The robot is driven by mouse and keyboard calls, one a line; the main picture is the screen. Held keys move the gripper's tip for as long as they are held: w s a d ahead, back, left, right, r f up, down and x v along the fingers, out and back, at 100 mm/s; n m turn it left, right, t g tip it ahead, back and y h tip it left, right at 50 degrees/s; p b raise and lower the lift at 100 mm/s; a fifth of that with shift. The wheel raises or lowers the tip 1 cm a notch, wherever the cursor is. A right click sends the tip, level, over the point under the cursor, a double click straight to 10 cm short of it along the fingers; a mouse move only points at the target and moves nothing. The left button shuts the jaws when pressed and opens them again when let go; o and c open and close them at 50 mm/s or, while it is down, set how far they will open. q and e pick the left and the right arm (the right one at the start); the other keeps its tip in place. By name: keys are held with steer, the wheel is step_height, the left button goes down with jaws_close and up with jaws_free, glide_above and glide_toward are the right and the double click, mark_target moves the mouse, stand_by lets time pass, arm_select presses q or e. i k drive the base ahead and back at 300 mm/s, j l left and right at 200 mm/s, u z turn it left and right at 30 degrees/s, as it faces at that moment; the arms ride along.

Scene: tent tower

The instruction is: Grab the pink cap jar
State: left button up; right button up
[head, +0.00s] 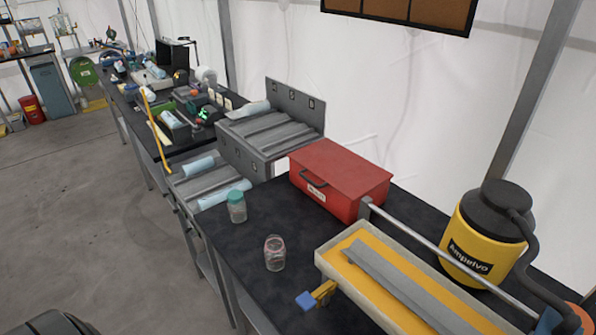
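A small clear glass jar with a pinkish cap (274,253) stands upright on the black table (236,249), near its left edge. A second clear jar with a teal cap (236,206) stands a little behind it and to the left, apart from it. Neither of my grippers shows in the head view. Nothing touches the pink cap jar.
A red toolbox (340,180) stands behind the jars. A tray with a yellow inside (322,258) lies to the right, with a blue-tipped clamp at its front. A yellow-black sprayer (487,235) is farther right. The floor (100,230) at left is clear.

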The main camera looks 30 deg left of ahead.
mark_target(274, 248)
steer(key=j+u, duration=0.25)
steer(key=u, duration=0.15)
steer(key=j+u, duration=0.4)
steer(key=l, duration=0.1)
